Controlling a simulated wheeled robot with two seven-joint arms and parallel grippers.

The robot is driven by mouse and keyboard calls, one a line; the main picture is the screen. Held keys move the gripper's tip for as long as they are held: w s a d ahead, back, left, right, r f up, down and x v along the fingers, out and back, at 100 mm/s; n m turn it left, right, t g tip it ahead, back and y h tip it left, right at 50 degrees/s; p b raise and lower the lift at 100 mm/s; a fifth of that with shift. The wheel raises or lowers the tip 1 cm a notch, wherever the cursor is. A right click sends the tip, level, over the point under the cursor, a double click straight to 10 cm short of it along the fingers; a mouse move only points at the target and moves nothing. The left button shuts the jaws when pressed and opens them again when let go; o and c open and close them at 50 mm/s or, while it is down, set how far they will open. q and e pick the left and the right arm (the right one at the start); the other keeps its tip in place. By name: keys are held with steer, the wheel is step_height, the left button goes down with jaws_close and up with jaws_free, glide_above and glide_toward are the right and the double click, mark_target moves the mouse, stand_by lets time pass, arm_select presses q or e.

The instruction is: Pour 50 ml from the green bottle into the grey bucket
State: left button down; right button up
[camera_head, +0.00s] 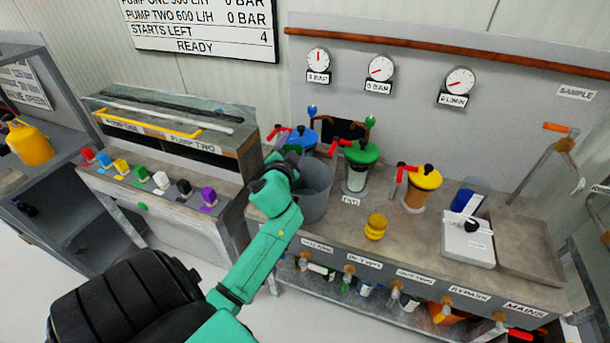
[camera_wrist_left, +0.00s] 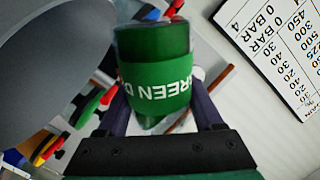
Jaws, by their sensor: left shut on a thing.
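My left gripper (camera_head: 281,166) is beside the grey bucket (camera_head: 316,190), at its left upper side in the head view. In the left wrist view the gripper (camera_wrist_left: 163,103) is shut on the green bottle (camera_wrist_left: 155,75), its two dark fingers on either side. The bottle is dark green with a brighter green band, whose white lettering reads upside down in that view. The bucket's grey wall (camera_wrist_left: 60,60) fills the upper left there, close to the bottle. Whether any liquid leaves the bottle cannot be seen. The bucket's inside is mostly hidden. My right gripper is not in view.
On the bench, a green-lidded jar (camera_head: 360,165) and a yellow-lidded jar (camera_head: 420,188) stand right of the bucket. A pump panel (camera_head: 170,140) stands at left.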

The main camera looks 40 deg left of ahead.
arm_select(q)
steer(key=shift+s+d+r, duration=0.1)
steer(key=shift+s, duration=0.05)
steer(key=shift+w, duration=0.25)
steer(key=shift+s, duration=0.3)
steer(key=shift+w+f+m, duration=0.25)
steer(key=shift+m, duration=0.15)
steer(key=shift+s+r, duration=0.1)
steer(key=shift+s, duration=0.15)
steer(key=shift+w+a+f+m, duration=0.2)
steer(key=shift+f+m, duration=0.05)
steer(key=shift+m, duration=0.05)
stand_by(0.4)
